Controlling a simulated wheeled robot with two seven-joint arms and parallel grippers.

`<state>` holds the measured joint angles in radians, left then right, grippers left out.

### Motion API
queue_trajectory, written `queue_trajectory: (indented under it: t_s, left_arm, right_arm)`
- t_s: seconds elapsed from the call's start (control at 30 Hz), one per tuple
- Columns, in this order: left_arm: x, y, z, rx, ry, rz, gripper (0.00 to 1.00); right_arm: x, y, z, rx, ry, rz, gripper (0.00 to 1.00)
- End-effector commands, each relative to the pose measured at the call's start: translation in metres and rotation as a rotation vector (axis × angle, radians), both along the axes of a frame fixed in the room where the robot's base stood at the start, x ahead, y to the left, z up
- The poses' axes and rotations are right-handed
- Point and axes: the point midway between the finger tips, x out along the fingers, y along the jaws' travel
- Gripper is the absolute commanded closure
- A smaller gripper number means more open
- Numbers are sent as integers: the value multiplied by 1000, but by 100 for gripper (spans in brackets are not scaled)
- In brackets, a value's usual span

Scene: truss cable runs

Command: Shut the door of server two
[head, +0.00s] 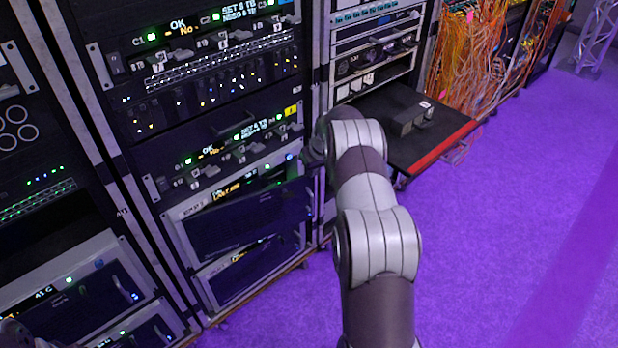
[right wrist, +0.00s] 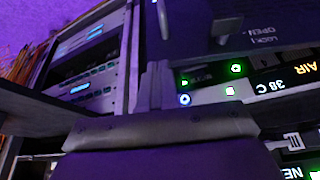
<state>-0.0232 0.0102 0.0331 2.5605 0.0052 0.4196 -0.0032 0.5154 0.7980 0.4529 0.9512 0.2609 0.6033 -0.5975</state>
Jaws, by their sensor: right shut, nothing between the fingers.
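In the head view, a server low in the middle rack has its dark front door (head: 250,220) standing partly open, its upper edge tilted out from the frame. I cannot read a label marking it as server two. My right gripper (head: 313,153) is shut and empty near the rack's right post, just above the door's right end. Whether it touches anything is hidden. In the right wrist view, upside down, a dark panel marked LOCK and OPEN (right wrist: 255,25) is at the top, and a lit display reading 38 C (right wrist: 275,85) is at the right. My left gripper is not clearly visible.
A dark shelf with a red front edge (head: 440,148) sticks out to the right of my right arm. Orange cables (head: 470,50) hang behind it. Another closed server (head: 250,270) sits below the open door. The purple floor (head: 520,220) at right is clear.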

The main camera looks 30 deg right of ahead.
Motion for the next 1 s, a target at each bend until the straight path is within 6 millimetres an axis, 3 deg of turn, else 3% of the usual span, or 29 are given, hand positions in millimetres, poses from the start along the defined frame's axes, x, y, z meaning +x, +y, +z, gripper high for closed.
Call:
queue_trajectory:
  t_s: [0.3, 0.43, 0.5, 0.57, 0.67, 0.73, 0.8, 0.9, 1.0]
  left_arm:
    - [0, 0, 7, 0, 0, 0, 0]
    - [0, 0, 7, 0, 0, 0, 0]
    - [0, 0, -2, 0, 0, 0, 0]
    - [0, 0, -19, 0, 0, 0, 0]
    - [0, 0, -44, 0, 0, 0, 0]
    - [0, 0, -67, 0, 0, 0, 0]
    - [0, 0, -81, 0, 1, 0, 0]
    - [1, 0, -96, 0, 0, 0, 0]
    - [1, 0, -108, 0, 0, 0, 0]
  right_arm:
    - [-24, 0, 60, 0, -1, 0, 100]
    - [-30, -1, 73, 0, 0, 0, 100]
    - [-36, -9, 66, 0, 0, -17, 100]
    - [-51, -24, 43, 11, 16, -54, 100]
    - [-102, -45, -25, 16, 109, -102, 100]
    - [-146, -74, -87, -80, 136, -140, 100]
    - [-175, -97, -129, -204, 94, -152, 100]
    - [-194, -106, -167, -332, -58, -127, 100]
    - [-190, -82, -178, -375, -322, -73, 100]
